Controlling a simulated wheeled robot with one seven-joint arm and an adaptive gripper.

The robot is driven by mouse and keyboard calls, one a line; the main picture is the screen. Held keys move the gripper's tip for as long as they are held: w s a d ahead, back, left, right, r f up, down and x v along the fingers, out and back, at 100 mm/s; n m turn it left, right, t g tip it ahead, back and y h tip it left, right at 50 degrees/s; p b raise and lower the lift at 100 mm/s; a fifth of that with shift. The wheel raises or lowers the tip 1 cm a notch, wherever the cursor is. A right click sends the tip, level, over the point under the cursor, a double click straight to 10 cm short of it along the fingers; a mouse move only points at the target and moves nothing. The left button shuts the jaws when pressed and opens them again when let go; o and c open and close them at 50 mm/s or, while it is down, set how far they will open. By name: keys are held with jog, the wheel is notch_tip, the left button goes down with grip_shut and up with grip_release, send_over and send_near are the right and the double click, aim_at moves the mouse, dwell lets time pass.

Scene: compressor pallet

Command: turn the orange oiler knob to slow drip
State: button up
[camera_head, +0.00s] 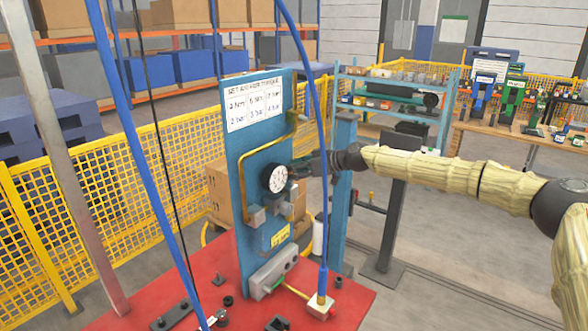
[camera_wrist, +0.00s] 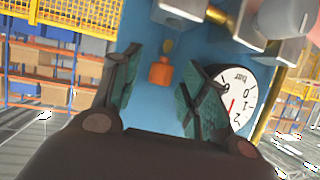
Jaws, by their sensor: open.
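The orange oiler knob (camera_wrist: 161,72) shows in the wrist view against the blue panel, with a small yellowish piece just above it in the picture. My gripper (camera_wrist: 165,72) is open, with one dark green finger pad on each side of the knob in the picture. I see gaps between the pads and the knob; how deep the knob sits between them I cannot tell. In the head view my gripper (camera_head: 305,166) is at the right edge of the blue panel (camera_head: 262,130), beside the round gauge. I cannot make out the knob there.
The white-faced gauge (camera_wrist: 236,97) is right beside one finger in the wrist view. Metal blocks and brass pipe (camera_head: 243,190) are close by on the panel. Blue hoses (camera_head: 322,210) hang in front of the red pallet top (camera_head: 345,303). A yellow fence (camera_head: 80,205) stands behind.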

grip_shut()
jog(key=shift+s+a+m+t+h+b, duration=0.1)
jog(key=shift+a+m+t+h+b, duration=0.1)
jog(key=shift+m+t+h+b, duration=0.4)
jog(key=shift+s+a+m+t, duration=0.1)
jog(key=shift+m+t, duration=0.4)
jog(key=shift+s+a+m+t+h, duration=0.1)
jog(key=shift+a+m+t+h, duration=0.05)
jog(key=shift+m+t+h, duration=0.3)
jog(key=shift+f+m+t+h, duration=0.1)
jog(key=shift+m+t+h, duration=0.45)
jog(key=shift+m+h, duration=0.1)
